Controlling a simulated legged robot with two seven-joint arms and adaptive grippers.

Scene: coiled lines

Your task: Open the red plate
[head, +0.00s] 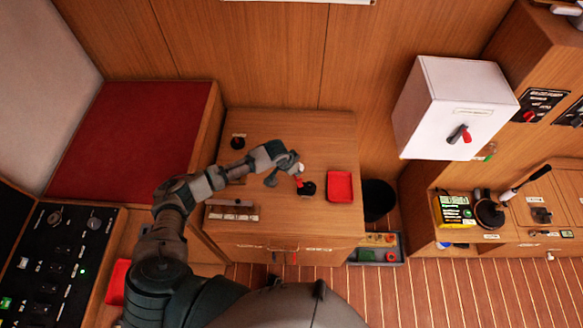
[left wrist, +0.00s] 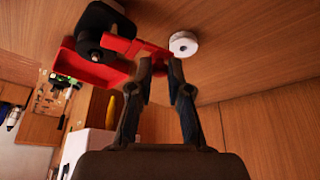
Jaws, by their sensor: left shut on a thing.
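A flat red plate, shaped like a lever (head: 299,181), joins a round black fitting (head: 307,188) on the wooden cabinet top. In the left wrist view the red plate (left wrist: 130,46) reaches from the black fitting (left wrist: 98,38) to my fingers. My left gripper (head: 290,172) is shut on the red plate, and its fingertips (left wrist: 160,68) hide part of it. A white round piece (left wrist: 183,44) is just right of the fingertips in that view. My right gripper is not in view.
A red tray (head: 340,187) lies right of the black fitting. A small black knob (head: 238,142) and a labelled block (head: 232,211) are on the left of the top. A black bin (head: 378,199) and white box (head: 449,110) are to the right.

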